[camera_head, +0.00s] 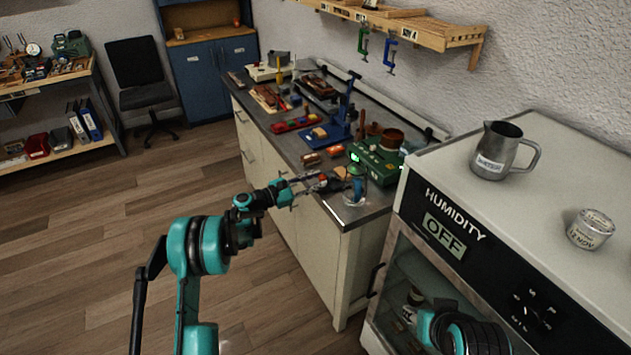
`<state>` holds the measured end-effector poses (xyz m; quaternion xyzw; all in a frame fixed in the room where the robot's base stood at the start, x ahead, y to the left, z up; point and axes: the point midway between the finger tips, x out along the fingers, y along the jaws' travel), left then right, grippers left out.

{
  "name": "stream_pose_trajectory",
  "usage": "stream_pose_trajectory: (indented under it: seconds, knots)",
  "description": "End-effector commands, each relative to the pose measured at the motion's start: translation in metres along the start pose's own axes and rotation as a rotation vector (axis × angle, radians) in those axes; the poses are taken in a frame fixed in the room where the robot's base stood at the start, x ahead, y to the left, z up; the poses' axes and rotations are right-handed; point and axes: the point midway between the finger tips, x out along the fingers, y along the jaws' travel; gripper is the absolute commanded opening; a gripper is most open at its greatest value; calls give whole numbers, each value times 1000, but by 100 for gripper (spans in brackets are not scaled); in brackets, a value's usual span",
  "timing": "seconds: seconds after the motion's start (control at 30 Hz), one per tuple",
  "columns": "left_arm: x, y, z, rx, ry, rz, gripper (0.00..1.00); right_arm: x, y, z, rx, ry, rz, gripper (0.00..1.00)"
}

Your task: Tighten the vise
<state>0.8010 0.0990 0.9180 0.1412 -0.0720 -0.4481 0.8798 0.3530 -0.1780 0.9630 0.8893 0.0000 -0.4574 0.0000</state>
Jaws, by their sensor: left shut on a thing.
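My left gripper (300,187) is at the front edge of the workbench (372,212), near its right-hand corner. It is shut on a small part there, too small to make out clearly. Just beyond the fingertips is a small dark and red item (326,183), which may be the vise; its jaws cannot be made out. A blue tool with an upright post (342,118) stands farther back on the bench, apart from the gripper. My right gripper is not in view; only part of that arm shows at the bottom right.
A glass jar with blue contents (356,190) stands close to the right of my left gripper. A green box (374,163) is behind it. A humidity cabinet (440,225) bearing a metal jug (497,152) and a tin (590,230) stands right. The floor at left is clear.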

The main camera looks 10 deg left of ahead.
Motion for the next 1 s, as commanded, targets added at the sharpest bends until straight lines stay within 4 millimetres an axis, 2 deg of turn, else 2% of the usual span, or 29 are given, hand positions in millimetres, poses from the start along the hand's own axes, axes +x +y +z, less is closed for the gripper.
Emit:
stream_pose_trajectory:
  seconds: [0.27,0.7,1.0]
  knots:
    - [0,-1,-1,120,0,-1,0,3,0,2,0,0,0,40]
    - [0,-2,-1,440,0,-1,0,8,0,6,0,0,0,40]
    - [1,-3,-1,574,0,-1,0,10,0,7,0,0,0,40]
